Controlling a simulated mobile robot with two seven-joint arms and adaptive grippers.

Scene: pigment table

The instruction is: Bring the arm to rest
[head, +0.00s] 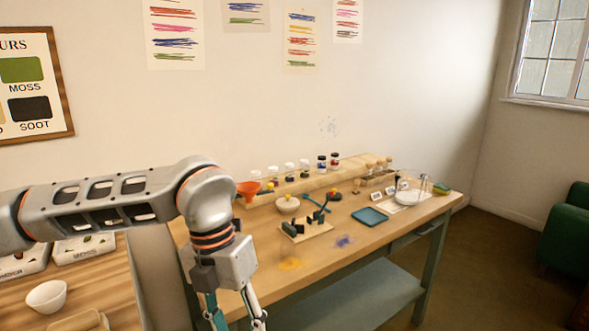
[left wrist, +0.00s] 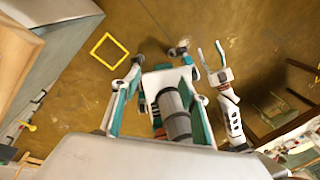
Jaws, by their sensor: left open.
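My left arm comes in from the left in the head view. My left gripper (head: 238,318) points down near the bottom edge, in front of the table's near left end, and its fingertips are at or past the frame edge. In the left wrist view my left gripper (left wrist: 162,64) has its two teal-lined fingers wide apart with nothing held between them. Below and between them show the floor and parts of my own body. My right gripper (left wrist: 212,62) shows small in the left wrist view, with its two pale prongs apart and nothing seen between them.
The pigment table (head: 405,222) stands right of my left gripper, with an orange funnel (head: 249,188), several jars, a pale bowl (head: 288,204) and a blue tray (head: 370,216). A wooden surface with a white bowl (head: 47,296) lies at left. A yellow square (left wrist: 109,51) marks open floor.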

